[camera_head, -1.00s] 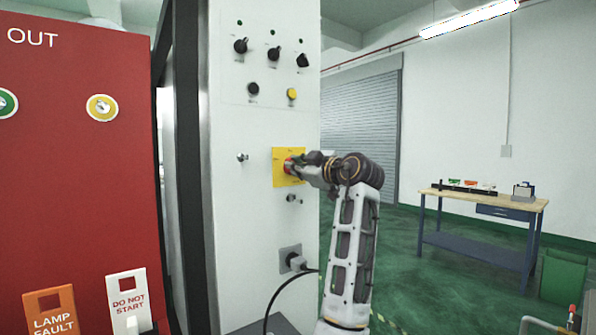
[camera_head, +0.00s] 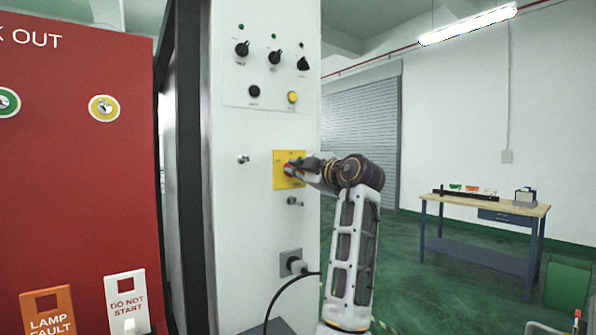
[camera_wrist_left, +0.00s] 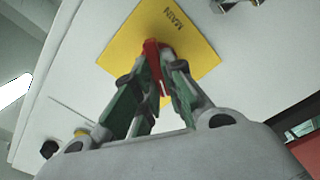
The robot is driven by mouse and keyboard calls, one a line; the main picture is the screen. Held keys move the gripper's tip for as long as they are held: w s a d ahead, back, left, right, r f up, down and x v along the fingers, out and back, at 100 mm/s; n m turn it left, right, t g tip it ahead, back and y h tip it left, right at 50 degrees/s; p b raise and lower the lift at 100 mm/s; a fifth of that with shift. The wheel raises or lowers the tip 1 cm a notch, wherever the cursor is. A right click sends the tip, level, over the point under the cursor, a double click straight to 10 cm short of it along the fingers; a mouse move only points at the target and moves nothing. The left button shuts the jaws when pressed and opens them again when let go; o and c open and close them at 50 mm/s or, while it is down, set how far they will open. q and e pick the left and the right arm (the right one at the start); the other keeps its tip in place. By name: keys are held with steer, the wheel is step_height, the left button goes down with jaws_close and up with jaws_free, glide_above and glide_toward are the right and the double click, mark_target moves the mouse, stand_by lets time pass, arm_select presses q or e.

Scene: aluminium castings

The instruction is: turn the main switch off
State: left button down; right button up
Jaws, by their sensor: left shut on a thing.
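The main switch is a red handle (camera_wrist_left: 153,52) on a square yellow plate (camera_head: 281,180), set in the front of a white cabinet. The plate also shows in the left wrist view (camera_wrist_left: 198,50), with the word MAIN on it, turned askew to the gripper. My left gripper (camera_head: 296,168) is at the plate, with its fingers closed around the red handle. In the left wrist view its green-padded fingers (camera_wrist_left: 158,88) are on both sides of the handle and cover part of it. My right gripper is out of view.
Black knobs (camera_head: 274,56) and a yellow button (camera_head: 292,97) are above the plate. A small keylock-like fitting (camera_head: 243,160) is left of it. A plug with a black cable (camera_head: 297,266) is below. A red lockout board (camera_head: 75,190) stands left; a workbench (camera_head: 485,207) stands far right.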

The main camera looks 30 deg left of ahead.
arm_select(q)
steer(key=c, duration=1.5)
jaws_free()
steer(key=v, duration=1.2)
